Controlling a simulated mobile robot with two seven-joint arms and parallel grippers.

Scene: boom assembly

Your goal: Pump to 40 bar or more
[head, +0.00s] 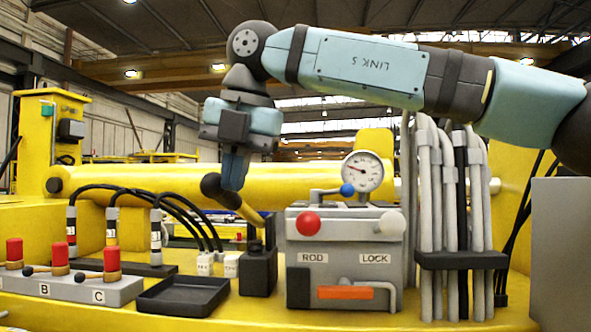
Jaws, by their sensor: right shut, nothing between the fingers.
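The pressure gauge (362,171) stands on top of the grey valve block (343,232). Its needle points left and slightly up; the figures are too small to read. A yellow lever (248,214) with a black ball knob (210,185) leans up and left from a black pump base (257,268). My right gripper (234,176) points down, shut and empty, just right of the knob and overlapping the upper lever in the picture. I cannot tell whether it touches the lever. My left gripper is out of view.
A bundle of hoses (450,200) stands on the right. An empty black tray (183,295) and lettered switches (62,290) lie left.

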